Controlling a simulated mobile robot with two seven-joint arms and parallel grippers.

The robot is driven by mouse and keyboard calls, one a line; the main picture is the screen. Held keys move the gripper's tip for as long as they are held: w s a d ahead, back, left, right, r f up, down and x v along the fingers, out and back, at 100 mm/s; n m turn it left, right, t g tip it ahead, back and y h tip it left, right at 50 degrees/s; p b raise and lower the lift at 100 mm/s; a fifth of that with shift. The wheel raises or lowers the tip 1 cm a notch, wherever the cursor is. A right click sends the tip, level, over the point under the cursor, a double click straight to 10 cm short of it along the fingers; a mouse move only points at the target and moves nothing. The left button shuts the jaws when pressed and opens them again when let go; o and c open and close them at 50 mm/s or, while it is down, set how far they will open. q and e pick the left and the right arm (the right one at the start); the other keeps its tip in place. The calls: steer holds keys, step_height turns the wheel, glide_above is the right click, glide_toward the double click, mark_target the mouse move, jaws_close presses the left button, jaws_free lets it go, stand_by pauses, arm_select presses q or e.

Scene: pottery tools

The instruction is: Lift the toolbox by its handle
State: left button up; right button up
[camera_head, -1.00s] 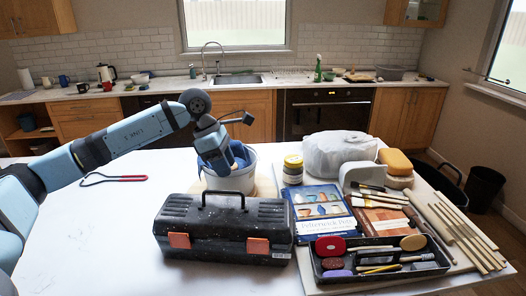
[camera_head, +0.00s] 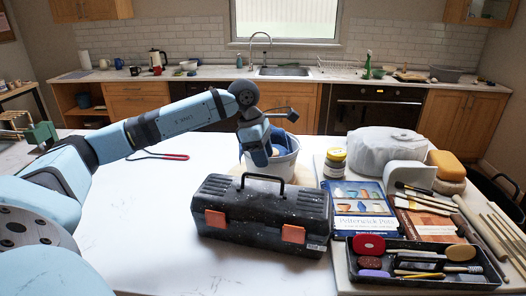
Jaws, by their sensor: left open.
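The black speckled toolbox (camera_head: 262,220) with orange latches stands upright on the white table. Its dark handle (camera_head: 262,179) is raised above the lid. My left gripper (camera_head: 259,160) is open and points down just behind and above the handle as seen here. My right gripper is not in view.
A tool tray (camera_head: 425,282), books (camera_head: 362,205), a yellow-lidded jar (camera_head: 334,163) and a bagged lump (camera_head: 383,150) crowd the right side. A red-handled loop tool (camera_head: 172,156) lies at the back left. The table left of the toolbox is clear.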

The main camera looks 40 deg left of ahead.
arm_select(q)
steer(key=shift+f+b, duration=1.6)
steer(key=shift+f, duration=1.1)
jaws_close()
